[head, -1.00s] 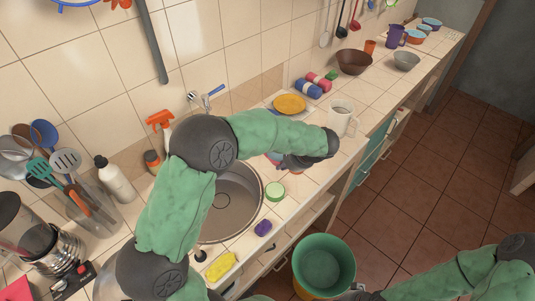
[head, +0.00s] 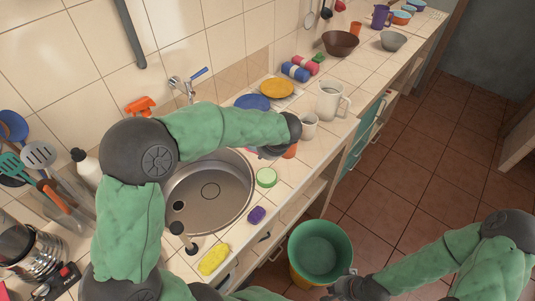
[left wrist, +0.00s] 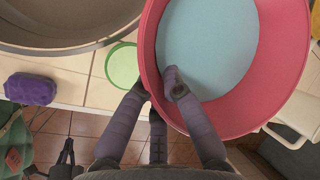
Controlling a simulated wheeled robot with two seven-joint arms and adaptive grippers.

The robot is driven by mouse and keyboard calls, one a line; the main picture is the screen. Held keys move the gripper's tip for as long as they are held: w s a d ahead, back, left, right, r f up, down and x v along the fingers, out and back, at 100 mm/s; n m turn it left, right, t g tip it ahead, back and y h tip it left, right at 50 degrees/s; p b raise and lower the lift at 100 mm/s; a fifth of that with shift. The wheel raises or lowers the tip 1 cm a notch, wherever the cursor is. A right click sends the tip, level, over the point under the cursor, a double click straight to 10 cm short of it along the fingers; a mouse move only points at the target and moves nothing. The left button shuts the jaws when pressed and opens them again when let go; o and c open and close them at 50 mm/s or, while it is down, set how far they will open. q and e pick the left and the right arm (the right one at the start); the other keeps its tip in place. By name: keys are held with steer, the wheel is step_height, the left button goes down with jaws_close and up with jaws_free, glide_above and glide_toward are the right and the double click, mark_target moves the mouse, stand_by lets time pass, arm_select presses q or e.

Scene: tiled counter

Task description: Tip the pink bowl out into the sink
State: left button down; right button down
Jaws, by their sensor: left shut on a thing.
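The pink bowl (left wrist: 268,105) fills the upper right of the left wrist view, with a pale blue inside. My left gripper (left wrist: 157,88) is shut on its near rim. In the head view the left arm's wrist hides most of the bowl and the left fingers. The round metal sink (head: 212,190) lies below the left forearm, and its rim shows at upper left in the left wrist view (left wrist: 75,47). The bowl is beside the sink, on its right. My right gripper (head: 338,288) is low by the green bucket; its fingers are unclear.
A green lid-like disc (head: 266,177), purple sponge (head: 256,214) and yellow sponge (head: 214,260) lie along the counter's front edge. A white mug (head: 309,126) and jug (head: 330,101) stand right of the left wrist. The tap (head: 187,84) is behind the sink. A green bucket (head: 321,250) stands below.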

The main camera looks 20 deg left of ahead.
arm_select(q)
steer(key=shift+t+h, duration=0.4)
steer(key=shift+s+a+f+b, duration=0.55)
steer(key=shift+a+f+b, duration=0.05)
steer(key=shift+f+b, duration=0.25)
steer(key=shift+s+a+f+b, duration=0.5)
steer(key=shift+a+f+b, duration=0.1)
steer(key=shift+f+b, duration=0.2)
steer(key=shift+r, duration=0.2)
steer(key=shift+s+a+f+n+t+h+b, duration=0.15)
steer(key=shift+f+t+h+b, duration=0.2)
steer(key=shift+b, duration=0.4)
steer(key=shift+s+a+f+n+t+h+b, duration=0.15)
steer(key=shift+f+t+h+b, duration=0.2)
steer(key=shift+b, duration=0.4)
stand_by(0.4)
steer(key=shift+r+t+h, duration=0.1)
steer(key=shift+t+h, duration=0.2)
steer(key=shift+s+r+n+t+h, duration=0.1)
steer(key=shift+r+n+t+h, duration=0.1)
steer(key=shift+n+t+h, duration=0.1)
stand_by(0.3)
steer(key=shift+a, duration=0.1)
steer(key=shift+r+t+h, duration=0.15)
steer(key=shift+t+h, duration=0.25)
